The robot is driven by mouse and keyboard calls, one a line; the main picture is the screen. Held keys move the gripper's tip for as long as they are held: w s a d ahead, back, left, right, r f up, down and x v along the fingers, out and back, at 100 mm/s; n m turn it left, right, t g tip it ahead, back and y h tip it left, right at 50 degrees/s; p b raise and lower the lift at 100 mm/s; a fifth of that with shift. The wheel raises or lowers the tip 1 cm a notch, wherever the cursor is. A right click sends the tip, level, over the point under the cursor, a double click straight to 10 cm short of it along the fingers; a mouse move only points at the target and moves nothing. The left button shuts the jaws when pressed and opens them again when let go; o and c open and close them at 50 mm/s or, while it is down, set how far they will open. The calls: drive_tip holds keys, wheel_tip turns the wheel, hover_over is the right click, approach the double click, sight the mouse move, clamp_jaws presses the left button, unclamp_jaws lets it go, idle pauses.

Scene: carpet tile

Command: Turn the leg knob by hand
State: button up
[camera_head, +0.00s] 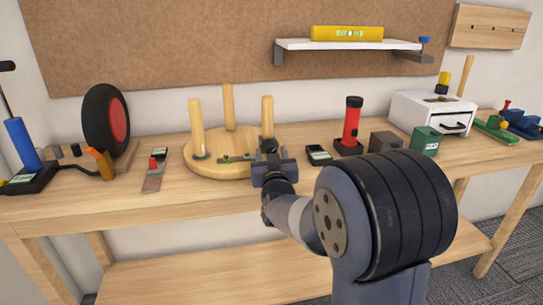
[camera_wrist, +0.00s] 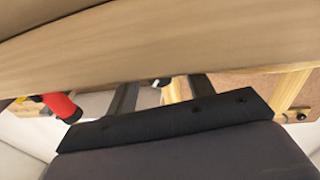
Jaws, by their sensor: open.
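A round wooden disc (camera_head: 215,172) lies on the workbench with several upright wooden legs: one at the left (camera_head: 196,128), one at the back (camera_head: 228,110) and one at the right (camera_head: 267,115). No leg knob can be clearly made out. My gripper (camera_head: 270,150) is at the disc's right side, in front of the right leg, and hides that leg's base. In the wrist view my gripper (camera_wrist: 162,88) has its dark fingers apart, with a small pale thing, too cut off to name, between them.
A red flashlight-like cylinder (camera_head: 352,124) stands right of the disc, near a small dark device (camera_head: 319,155). A white drawer box (camera_head: 432,113) and green box (camera_head: 425,141) are further right. A black-and-red wheel (camera_head: 106,121) is at left. The bench's front strip is mostly clear.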

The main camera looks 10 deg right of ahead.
drive_tip(key=s+a, duration=0.1)
drive_tip(key=s, duration=0.9)
drive_tip(key=shift+s+f, duration=0.35)
